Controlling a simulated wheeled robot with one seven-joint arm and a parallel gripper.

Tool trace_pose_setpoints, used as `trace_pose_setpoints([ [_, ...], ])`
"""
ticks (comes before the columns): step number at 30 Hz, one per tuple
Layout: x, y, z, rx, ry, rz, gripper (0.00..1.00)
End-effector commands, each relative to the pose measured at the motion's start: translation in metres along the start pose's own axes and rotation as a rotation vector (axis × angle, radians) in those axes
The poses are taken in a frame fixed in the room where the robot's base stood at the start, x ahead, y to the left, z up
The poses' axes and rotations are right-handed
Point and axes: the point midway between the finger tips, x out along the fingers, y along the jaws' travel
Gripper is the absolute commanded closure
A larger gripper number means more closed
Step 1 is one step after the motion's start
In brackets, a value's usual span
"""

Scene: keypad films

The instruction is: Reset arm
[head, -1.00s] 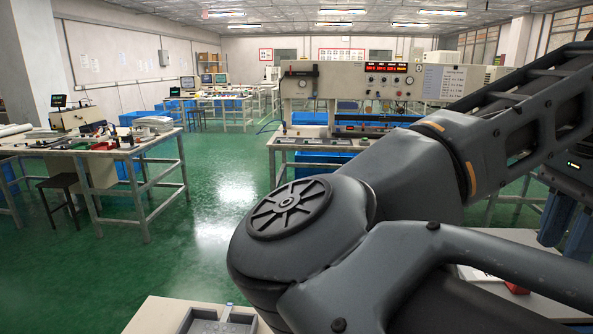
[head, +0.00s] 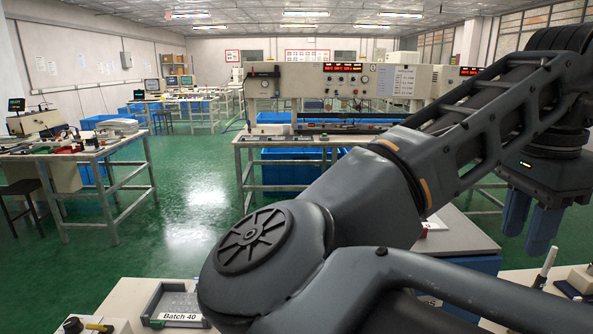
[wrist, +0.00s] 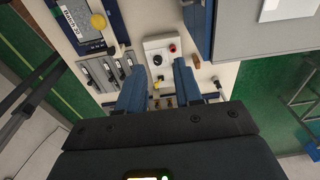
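My gripper (head: 529,228) hangs at the right of the head view with its two blue fingers pointing down. The fingers stand apart with nothing held between them. In the wrist view the gripper (wrist: 158,66) is also open. Beyond its fingers lies a pale bench top (wrist: 135,20) with a small white box (wrist: 161,44) carrying a black knob and a red button. My dark grey arm crosses the middle and right of the head view and hides part of the room.
A grey tray labelled "Batch 40" (head: 153,302) sits on the near bench. A pen (head: 545,266) stands up at the right. A grey slotted tray (wrist: 97,76) and a blue tray (wrist: 88,44) show in the wrist view. Green floor (head: 185,235) is clear at the left.

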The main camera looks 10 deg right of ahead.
Motion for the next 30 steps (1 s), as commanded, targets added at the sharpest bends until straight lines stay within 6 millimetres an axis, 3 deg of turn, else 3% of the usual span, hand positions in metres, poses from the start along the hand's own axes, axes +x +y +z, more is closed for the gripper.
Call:
trace_pose_setpoints([
  [14,0.02,-0.004,-0.063,-0.052,0.339,-0.053,0.65],
  [24,0.023,-0.014,-0.132,-0.241,0.841,-0.122,0.65],
  [30,0.022,-0.023,-0.147,-0.419,1.11,-0.17,0.65],
])
